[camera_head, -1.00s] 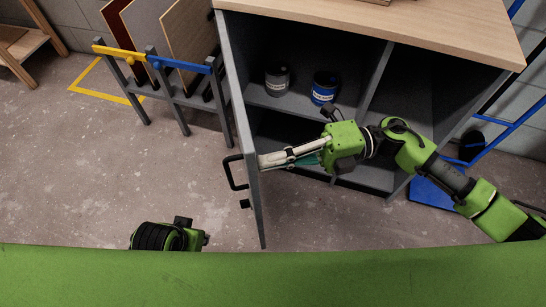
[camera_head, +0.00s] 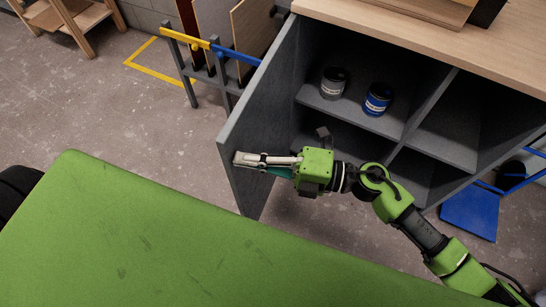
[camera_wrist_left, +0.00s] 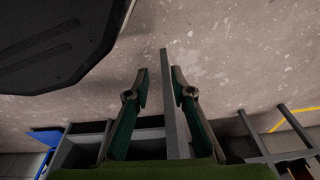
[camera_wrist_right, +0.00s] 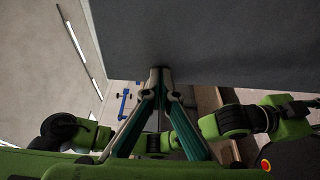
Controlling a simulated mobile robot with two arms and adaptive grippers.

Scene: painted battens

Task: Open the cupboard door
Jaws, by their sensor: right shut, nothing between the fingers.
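The grey cupboard (camera_head: 425,85) stands at the right with its door (camera_head: 262,110) swung open, and the door's inner face shows. My right gripper (camera_head: 238,158) is shut and empty, its fingertips at the inner face near the door's free edge. In the right wrist view the closed fingertips (camera_wrist_right: 160,72) meet or nearly meet the grey door panel (camera_wrist_right: 230,40). My left gripper (camera_wrist_left: 160,75) is outside the head view; in its wrist view its fingers are apart. The door's thin edge (camera_wrist_left: 173,110) shows between them; its distance is unclear. The door handle is hidden.
A grey can (camera_head: 333,84) and a blue can (camera_head: 377,100) stand on the cupboard's shelf. A rack with yellow and blue rails (camera_head: 235,54) holding panels stands behind the door. A wooden shelf unit (camera_head: 70,18) is at far left. Floor between is clear.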

